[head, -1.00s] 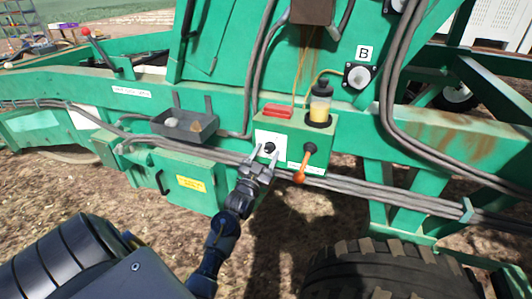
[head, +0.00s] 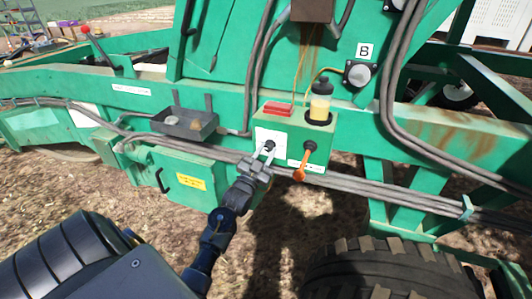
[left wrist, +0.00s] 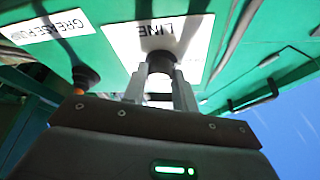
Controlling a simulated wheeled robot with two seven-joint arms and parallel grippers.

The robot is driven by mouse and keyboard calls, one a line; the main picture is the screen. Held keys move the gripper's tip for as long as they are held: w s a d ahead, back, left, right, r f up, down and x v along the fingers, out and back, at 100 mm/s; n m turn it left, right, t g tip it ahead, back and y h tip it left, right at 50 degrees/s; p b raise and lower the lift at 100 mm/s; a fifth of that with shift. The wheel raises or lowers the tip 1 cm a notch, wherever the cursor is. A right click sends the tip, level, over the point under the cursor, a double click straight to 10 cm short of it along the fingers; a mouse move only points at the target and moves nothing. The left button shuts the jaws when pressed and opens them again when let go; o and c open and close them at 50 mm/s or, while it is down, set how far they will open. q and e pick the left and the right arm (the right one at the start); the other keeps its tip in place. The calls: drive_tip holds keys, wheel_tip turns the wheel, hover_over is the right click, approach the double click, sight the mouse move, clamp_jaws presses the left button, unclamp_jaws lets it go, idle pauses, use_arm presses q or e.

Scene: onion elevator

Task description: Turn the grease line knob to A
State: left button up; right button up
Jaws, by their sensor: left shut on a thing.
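The grease line knob (head: 270,146) is a small black knob on a white plate on the front of a green box. In the left wrist view the black knob (left wrist: 161,62) shows between the fingertips, on a plate with upside-down letters reading LINE. My left gripper (head: 267,152) comes up from below, and its fingers are shut on the knob; they also show in the left wrist view (left wrist: 161,78). The fingers hide part of the knob, and I cannot tell which way it points. My right gripper is not in view.
An orange-handled lever (head: 301,168) sits just right of the knob, by a GREASE label (left wrist: 48,28). A jar of yellow grease (head: 320,104) and a red block (head: 278,108) top the box. Hoses (head: 360,187) run below. A grey tray (head: 184,122) hangs to the left.

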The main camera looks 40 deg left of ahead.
use_arm(q)
drive_tip(key=m+h, duration=0.1)
drive_tip(key=m, duration=0.2)
drive_tip(key=m+h, duration=0.2)
drive_tip(key=m, duration=0.2)
drive_tip(key=shift+a+r+g+p, duration=0.15)
drive_tip(key=shift+g+p, duration=0.2)
drive_tip(key=shift+g, duration=0.05)
drive_tip(key=m+h, duration=0.1)
drive_tip(key=m, duration=0.2)
drive_tip(key=m+g+p, duration=0.1)
drive_tip(key=m, duration=0.1)
drive_tip(key=shift+s+r+m+g+h, duration=0.1)
drive_tip(key=shift+m+g+h, duration=0.2)
drive_tip(key=shift+m+h, duration=0.1)
drive_tip(key=shift+m, duration=0.3)
drive_tip(key=o, duration=1)
drive_tip(key=shift+s+a+f+b, duration=0.15)
drive_tip(key=shift+s+b, duration=0.45)
drive_tip(key=shift+s, duration=1.2)
drive_tip(key=shift+s+a+f+b, duration=0.15)
drive_tip(key=shift+s+b, duration=0.5)
drive_tip(key=shift+s, duration=1.15)
drive_tip(key=shift+s+f+b, duration=0.25)
drive_tip(key=shift+s+b, duration=0.35)
drive_tip(key=shift+s, duration=1.2)
